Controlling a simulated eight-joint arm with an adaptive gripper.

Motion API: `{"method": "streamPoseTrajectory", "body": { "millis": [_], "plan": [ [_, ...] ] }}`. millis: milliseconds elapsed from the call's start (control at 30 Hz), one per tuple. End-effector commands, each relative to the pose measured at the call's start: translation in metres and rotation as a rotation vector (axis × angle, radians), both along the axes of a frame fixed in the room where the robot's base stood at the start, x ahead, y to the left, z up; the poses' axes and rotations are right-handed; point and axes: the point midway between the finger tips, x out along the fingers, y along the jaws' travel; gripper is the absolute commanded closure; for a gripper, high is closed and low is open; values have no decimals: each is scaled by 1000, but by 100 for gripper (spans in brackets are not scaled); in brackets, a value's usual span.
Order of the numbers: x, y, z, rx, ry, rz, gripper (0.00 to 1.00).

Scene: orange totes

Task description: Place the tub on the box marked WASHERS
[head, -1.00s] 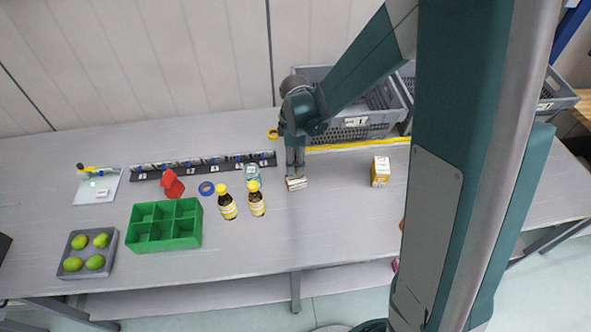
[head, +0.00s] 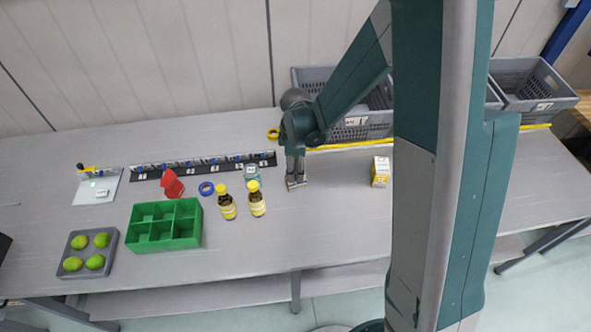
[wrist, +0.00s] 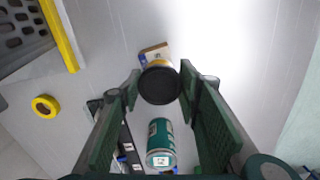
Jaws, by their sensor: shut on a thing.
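My gripper (wrist: 160,88) is shut on a small tub (wrist: 159,86) with a dark round lid, seen from above between the fingers in the wrist view. A small box (wrist: 154,53) with white, tan and blue parts shows just beyond the tub and partly behind it. I cannot read its marking or tell whether the tub touches it.
A teal can (wrist: 160,143) stands close to my gripper. Two brown bottles (head: 242,202) and a green divided tray (head: 165,224) are to the left, a yellow-and-white carton (head: 381,172) to the right. Grey crates (head: 345,115) line the back. The table front of my gripper is clear.

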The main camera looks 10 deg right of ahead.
Motion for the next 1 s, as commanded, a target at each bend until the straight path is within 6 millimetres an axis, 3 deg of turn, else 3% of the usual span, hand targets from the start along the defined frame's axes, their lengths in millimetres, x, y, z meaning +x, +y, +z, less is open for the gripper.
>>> {"method": "streamPoseTrajectory", "body": {
  "millis": [433,467,567,1000],
  "plan": [
    [0,0,-4,0,0,0,80],
    [0,0,-4,0,0,0,64],
    [0,0,-3,0,0,0,52],
    [0,0,-2,0,0,0,52]
  ]
}}
